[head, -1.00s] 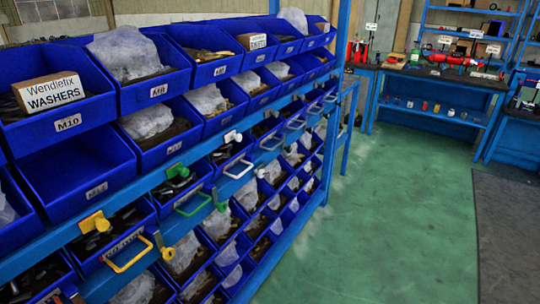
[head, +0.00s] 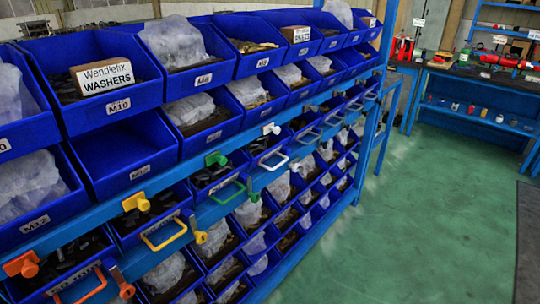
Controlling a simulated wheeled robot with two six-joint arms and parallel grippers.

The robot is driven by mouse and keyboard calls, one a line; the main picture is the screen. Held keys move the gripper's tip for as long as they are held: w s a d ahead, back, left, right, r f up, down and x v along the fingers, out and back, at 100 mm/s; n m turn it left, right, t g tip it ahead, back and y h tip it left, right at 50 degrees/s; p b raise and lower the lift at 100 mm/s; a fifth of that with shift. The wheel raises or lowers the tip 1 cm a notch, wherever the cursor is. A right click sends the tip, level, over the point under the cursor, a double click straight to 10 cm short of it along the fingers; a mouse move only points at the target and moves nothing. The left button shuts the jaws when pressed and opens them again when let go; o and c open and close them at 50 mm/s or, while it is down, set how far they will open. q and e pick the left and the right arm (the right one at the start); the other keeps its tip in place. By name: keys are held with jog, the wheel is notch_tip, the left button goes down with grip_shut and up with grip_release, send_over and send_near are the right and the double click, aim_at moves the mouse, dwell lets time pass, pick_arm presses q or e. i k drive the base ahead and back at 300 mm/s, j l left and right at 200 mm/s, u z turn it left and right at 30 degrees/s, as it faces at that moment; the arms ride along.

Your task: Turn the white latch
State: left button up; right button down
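A white latch piece (head: 271,129) sits on the blue rail of the bin rack, near the middle of the head view. Below it is a white loop handle (head: 274,162) on the front of a blue bin. A smaller white piece (head: 295,165) is on the lower blue rail, to the right of the handle. Neither of my grippers shows in this view, and nothing covers the white parts.
Green (head: 216,158), yellow (head: 136,202) and orange (head: 21,264) latch pieces line the same rail to the left. Blue bins holding bags and hardware fill the rack. Green floor (head: 400,220) to the right is clear. A workbench (head: 470,115) stands at the back right.

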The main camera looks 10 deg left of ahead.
aim_at(295, 166)
jog(key=i+l+u, duration=0.1)
jog(key=u, duration=0.45)
jog(key=i+l+u, duration=0.25)
jog(key=l, duration=0.35)
jog(key=l+u, duration=0.25)
jog(key=l, duration=0.35)
jog(key=i+l+u, duration=0.25)
jog(key=l, duration=0.45)
jog(key=k, duration=0.1)
